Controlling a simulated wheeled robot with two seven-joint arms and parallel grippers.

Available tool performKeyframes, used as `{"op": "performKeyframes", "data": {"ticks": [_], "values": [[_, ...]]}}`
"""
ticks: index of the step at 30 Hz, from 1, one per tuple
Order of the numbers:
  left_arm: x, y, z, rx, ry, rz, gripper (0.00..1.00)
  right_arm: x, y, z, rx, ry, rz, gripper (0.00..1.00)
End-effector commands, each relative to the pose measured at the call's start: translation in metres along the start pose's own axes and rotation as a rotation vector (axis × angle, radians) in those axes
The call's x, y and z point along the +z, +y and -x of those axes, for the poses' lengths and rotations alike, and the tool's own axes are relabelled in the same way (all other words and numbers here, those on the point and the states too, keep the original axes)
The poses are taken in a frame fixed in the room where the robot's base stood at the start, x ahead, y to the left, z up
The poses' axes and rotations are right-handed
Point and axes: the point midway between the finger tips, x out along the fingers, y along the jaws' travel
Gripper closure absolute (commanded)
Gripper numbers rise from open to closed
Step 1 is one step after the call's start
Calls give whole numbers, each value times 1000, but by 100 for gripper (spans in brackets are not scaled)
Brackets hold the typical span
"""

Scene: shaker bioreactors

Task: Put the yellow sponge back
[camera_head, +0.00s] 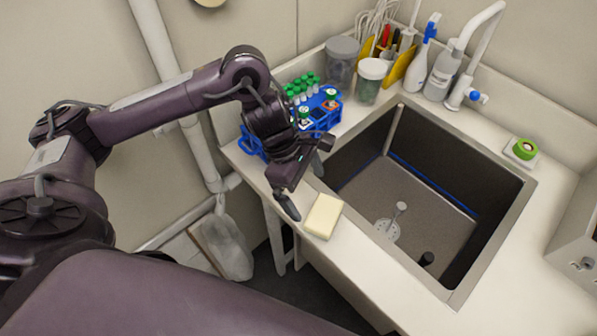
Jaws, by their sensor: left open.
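A pale yellow sponge (323,215) lies flat on the narrow front strip of the white counter, at the left front corner of the sink. My left gripper (303,190) is just above and to the left of the sponge, pointing down. Its fingers are apart, one over the counter's front edge and one towards the sink. Nothing shows between them, and the sponge looks clear of them. My right gripper is not in view.
A dark sink (400,200) fills the middle of the counter. A blue rack (322,103) with green-capped tubes stands behind my gripper. Jars (371,82), bottles (441,72) and a faucet (487,27) line the back. A green round item (524,148) sits right of the sink.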

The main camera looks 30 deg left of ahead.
Motion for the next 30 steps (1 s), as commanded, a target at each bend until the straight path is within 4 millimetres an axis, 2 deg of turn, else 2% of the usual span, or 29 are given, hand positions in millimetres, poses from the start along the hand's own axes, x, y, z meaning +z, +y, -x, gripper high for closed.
{"op": "performKeyframes", "data": {"ticks": [3, 10, 30], "values": [[0, 1, 23, 6, 3, -1, 0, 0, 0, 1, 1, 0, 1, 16], [0, 0, 46, 1, 1, 0, 0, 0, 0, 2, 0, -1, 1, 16], [0, 0, 50, -1, 0, 1, 0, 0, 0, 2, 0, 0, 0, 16]]}}
